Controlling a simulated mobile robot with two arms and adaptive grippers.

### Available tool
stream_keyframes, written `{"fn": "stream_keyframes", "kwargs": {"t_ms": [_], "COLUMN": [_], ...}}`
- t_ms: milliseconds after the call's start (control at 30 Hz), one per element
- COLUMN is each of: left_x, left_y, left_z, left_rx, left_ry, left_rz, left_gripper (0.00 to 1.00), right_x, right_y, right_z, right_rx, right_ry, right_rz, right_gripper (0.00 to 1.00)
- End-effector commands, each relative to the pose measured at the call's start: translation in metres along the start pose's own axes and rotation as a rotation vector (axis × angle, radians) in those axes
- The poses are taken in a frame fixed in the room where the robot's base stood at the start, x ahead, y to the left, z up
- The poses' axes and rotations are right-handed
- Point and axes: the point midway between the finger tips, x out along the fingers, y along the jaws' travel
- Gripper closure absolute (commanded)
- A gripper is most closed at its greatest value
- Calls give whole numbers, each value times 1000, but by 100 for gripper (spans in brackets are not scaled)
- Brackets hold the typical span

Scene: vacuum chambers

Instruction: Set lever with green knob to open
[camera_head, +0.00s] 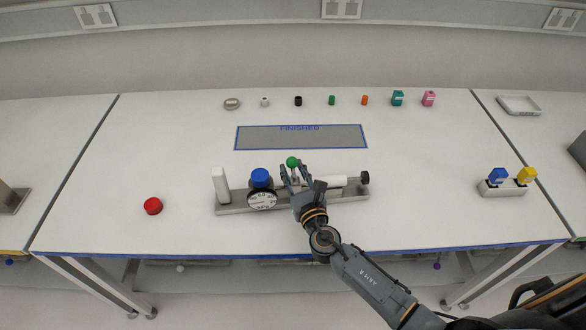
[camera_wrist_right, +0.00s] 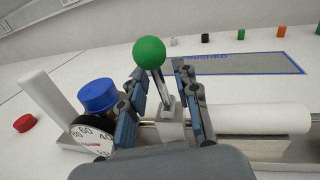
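The lever's green knob (camera_head: 292,162) tops a short metal stem on a grey fixture (camera_head: 235,207) in the middle of the table. In the right wrist view the green knob (camera_wrist_right: 149,53) stands above and between my fingers, with the stem (camera_wrist_right: 162,92) leaning to the upper left. My right gripper (camera_head: 293,172) is around the lever from the front, its fingers spread on either side. In the right wrist view the gripper (camera_wrist_right: 160,85) shows gaps between both fingers and the stem. My left gripper is in neither view.
The fixture also bears a blue cap (camera_head: 261,177), a round dial (camera_head: 262,200), a white post (camera_head: 219,185) and a white cylinder (camera_head: 335,182). A red cap (camera_head: 153,206) lies left. A holder (camera_head: 503,188) with blue and yellow pieces stands right. The blue-edged FINISHED area (camera_head: 300,138) is empty.

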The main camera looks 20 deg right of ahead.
Motion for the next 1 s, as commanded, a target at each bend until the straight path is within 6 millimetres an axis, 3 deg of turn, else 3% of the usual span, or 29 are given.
{"fn": "stream_keyframes", "kwargs": {"t_ms": [333,500,1000], "left_x": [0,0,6], "left_y": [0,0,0], "left_z": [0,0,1], "left_rx": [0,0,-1], "left_ry": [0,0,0], "left_rz": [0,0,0], "left_gripper": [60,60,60], "right_x": [5,4,4], "right_y": [0,0,-1], "right_z": [0,0,-2], "right_rx": [1,1,28], "right_ry": [0,0,-6], "right_rz": [0,0,0], "right_gripper": [69,100,100]}}
